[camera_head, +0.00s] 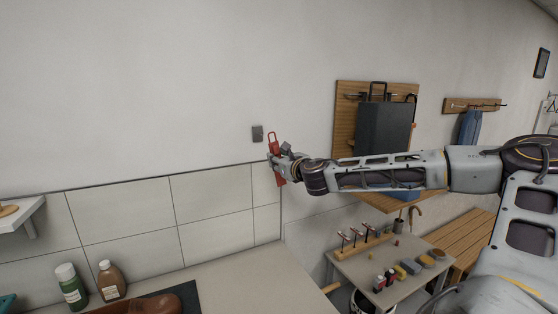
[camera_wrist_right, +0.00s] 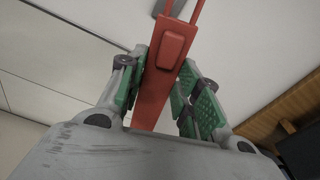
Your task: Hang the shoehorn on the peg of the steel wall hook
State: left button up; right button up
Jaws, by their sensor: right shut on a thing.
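The red shoehorn (camera_head: 280,179) is held by my right gripper (camera_head: 275,160) in front of the white wall, nearly upright with its looped end up. In the right wrist view the shoehorn (camera_wrist_right: 152,100) stands between the green finger pads, which are shut on it. The steel wall hook (camera_head: 257,133) is a small grey plate on the wall, just left of and slightly above the shoehorn's loop. Part of a grey piece, likely the hook (camera_wrist_right: 172,8), shows behind the loop in the right wrist view. The peg cannot be made out. My left gripper is not in view.
A counter (camera_head: 235,285) below holds a green bottle (camera_head: 70,287), a brown bottle (camera_head: 110,281) and a brown shoe (camera_head: 150,303). A wooden wall panel (camera_head: 344,105) with a dark bag (camera_head: 383,130) is behind my right arm. The wall around the hook is clear.

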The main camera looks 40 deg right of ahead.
jog(key=shift+w+d, duration=0.1)
jog(key=shift+w, duration=0.2)
jog(key=shift+f+p+x, duration=0.2)
jog(key=shift+p+x, duration=1.6)
jog(key=shift+x, duration=0.5)
jog(key=shift+f+p+x, duration=0.2)
jog(key=shift+p+x, duration=1.55)
jog(key=shift+x, duration=0.5)
jog(key=shift+w+f, duration=0.1)
jog(key=shift+f, duration=0.05)
jog(key=o, duration=1.1)
